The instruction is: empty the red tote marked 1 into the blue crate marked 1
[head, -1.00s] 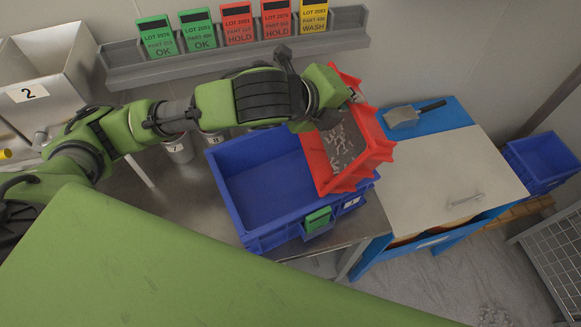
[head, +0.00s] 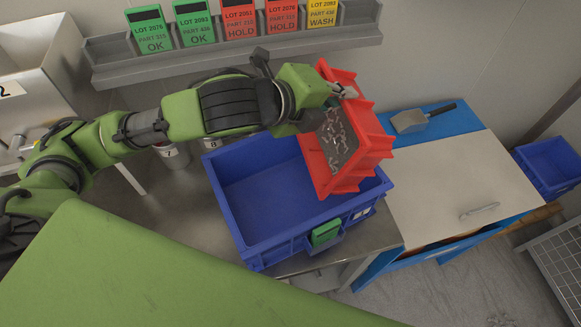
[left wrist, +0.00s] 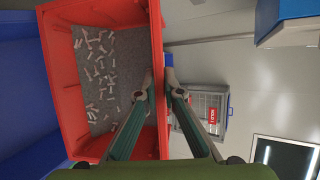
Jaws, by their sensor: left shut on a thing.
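The red tote (head: 377,148) is held tilted above the right part of the blue crate (head: 238,226), its open side facing left. Several small pale parts (head: 340,134) lie on its grey inner floor. My left gripper (head: 346,91) is shut on the tote's far wall. The left wrist view shows the fingertips (left wrist: 159,82) on either side of the tote's red wall (left wrist: 162,28), with the small parts (left wrist: 96,68) inside. The part of the crate's floor that shows is bare; the tote hides the rest. My right gripper is not in view.
A blue cabinet with a pale top (head: 452,185) stands right of the crate, with a metal scoop (head: 411,121) on it. A rack of lot cards (head: 238,52) is on the wall behind. A second blue crate (head: 552,160) is at the far right.

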